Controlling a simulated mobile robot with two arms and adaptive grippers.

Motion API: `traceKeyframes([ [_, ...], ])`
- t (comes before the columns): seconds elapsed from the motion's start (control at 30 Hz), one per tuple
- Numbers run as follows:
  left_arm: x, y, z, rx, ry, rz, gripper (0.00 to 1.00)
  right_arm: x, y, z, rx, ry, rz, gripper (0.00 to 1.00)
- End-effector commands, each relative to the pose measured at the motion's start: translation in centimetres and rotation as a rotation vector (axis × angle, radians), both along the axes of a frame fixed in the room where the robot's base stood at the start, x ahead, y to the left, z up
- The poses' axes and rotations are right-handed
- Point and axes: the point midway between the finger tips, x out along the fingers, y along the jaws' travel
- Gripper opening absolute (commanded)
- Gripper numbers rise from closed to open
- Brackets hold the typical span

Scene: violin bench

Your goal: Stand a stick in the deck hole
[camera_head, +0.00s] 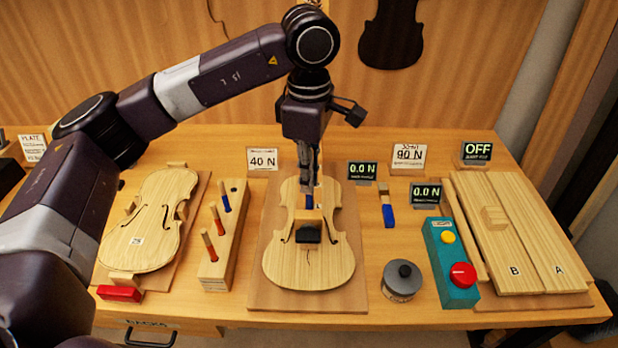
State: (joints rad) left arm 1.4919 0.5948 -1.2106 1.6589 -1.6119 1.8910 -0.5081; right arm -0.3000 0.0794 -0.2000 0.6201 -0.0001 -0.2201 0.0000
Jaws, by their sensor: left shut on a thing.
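My left gripper (309,184) comes down from above over the upper middle of the pale violin body (287,262). It is shut on a stick whose blue part (310,201) shows just below the fingertips. The stick looks roughly upright; its lower end is hidden behind a small pale block on the violin, so I cannot tell whether it is in a hole. The deck hole cannot be made out. A wooden rack (231,245) left of the violin holds a blue-marked stick (226,202) and two red-marked sticks (218,222). My right gripper is not in view.
A black block (307,235) sits on the violin. Another violin body (150,222) lies at the left. A round grey-lidded tin (402,280), a teal button box (451,262) and pale boards (515,235) stand right. Signs line the back.

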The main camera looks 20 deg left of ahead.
Motion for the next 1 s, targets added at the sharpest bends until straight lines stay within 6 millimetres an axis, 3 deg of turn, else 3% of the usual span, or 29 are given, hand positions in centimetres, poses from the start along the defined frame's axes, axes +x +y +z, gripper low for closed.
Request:
traceKeyframes([
  [0.5, 0.0, 0.0, 2.2, 0.0, -0.001, 0.0, 0.0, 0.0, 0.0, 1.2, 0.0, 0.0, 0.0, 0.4],
  [1.0, 0.0, 0.0, 2.2, 0.0, -0.001, 0.0, 0.0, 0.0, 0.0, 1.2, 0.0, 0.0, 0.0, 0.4],
])
